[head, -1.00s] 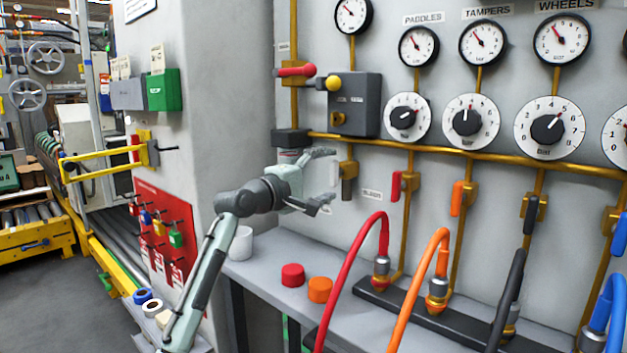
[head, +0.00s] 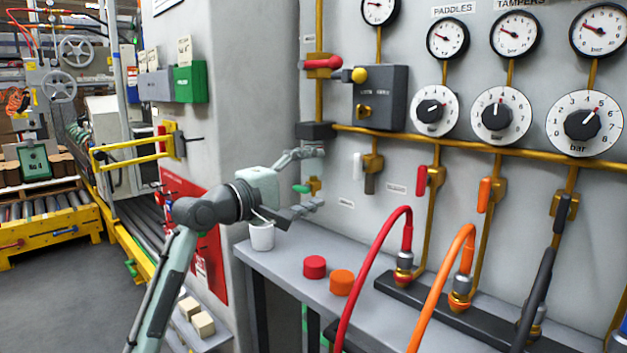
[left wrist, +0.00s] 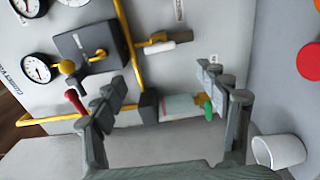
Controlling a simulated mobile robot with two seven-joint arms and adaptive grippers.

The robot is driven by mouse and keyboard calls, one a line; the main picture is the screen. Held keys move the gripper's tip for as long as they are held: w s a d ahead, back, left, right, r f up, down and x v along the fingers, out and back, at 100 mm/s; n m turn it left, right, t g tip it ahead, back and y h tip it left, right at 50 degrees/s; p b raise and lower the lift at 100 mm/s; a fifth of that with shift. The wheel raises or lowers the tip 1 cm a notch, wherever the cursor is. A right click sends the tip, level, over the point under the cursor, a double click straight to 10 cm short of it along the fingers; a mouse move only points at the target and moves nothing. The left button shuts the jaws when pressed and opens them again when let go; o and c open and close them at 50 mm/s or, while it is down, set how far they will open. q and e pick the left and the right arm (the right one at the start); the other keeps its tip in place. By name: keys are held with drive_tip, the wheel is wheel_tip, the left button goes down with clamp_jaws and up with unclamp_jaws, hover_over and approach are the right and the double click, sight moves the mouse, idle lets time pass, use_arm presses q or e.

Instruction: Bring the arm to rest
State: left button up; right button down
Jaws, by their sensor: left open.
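My left gripper (head: 312,180) is open in the head view, its fingers spread in front of the wall panel. It also shows in the left wrist view (left wrist: 165,95) with nothing held. Beyond the gap between the fingers, a green handle (head: 301,188) and a brass fitting (head: 314,186) show on the panel. In the left wrist view, the green handle (left wrist: 208,107) sits at the end of a pale cylinder (left wrist: 180,108) below a black block (left wrist: 148,105). I cannot tell how far the fingers are from these. My right gripper is in no view.
A grey shelf (head: 290,262) below holds a white cup (head: 262,236), a red cap (head: 315,267) and an orange cap (head: 342,282). Red (head: 362,262) and orange (head: 436,278) hoses arch at the right. A wall corner (head: 262,100) stands behind my arm.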

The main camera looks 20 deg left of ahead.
sight(354, 167)
use_arm(q)
drive_tip(key=x, duration=1.2)
idle(0.4)
